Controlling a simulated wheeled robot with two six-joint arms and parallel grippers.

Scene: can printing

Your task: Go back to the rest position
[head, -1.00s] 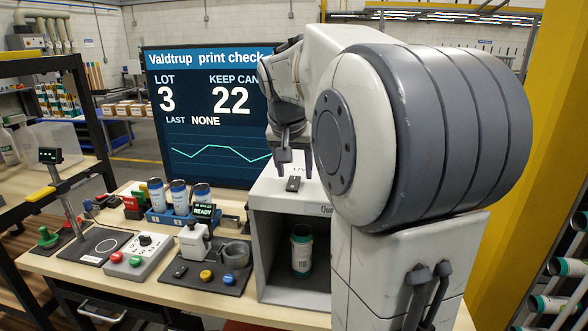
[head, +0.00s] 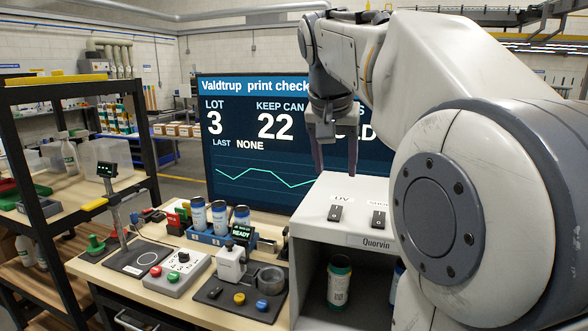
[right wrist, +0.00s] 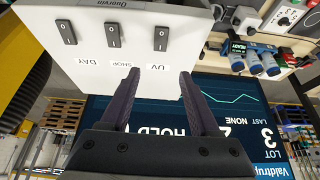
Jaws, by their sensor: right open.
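My right gripper (head: 335,168) hangs with its fingers pointing down, above the back of the white-topped light booth and in front of the screen in the head view. Its two dark fingers are apart with nothing between them; they also show in the right wrist view (right wrist: 159,82). My right arm fills the right side of the head view and hides part of the booth and screen. My left gripper is in neither current view.
The light booth (head: 316,200) has rocker switches on top and a can (head: 340,282) inside. The screen (head: 240,180) stands behind. Several cans stand in a blue rack (head: 203,236) on the bench, near a button box (head: 178,272). A black-framed shelf (head: 60,82) is at left.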

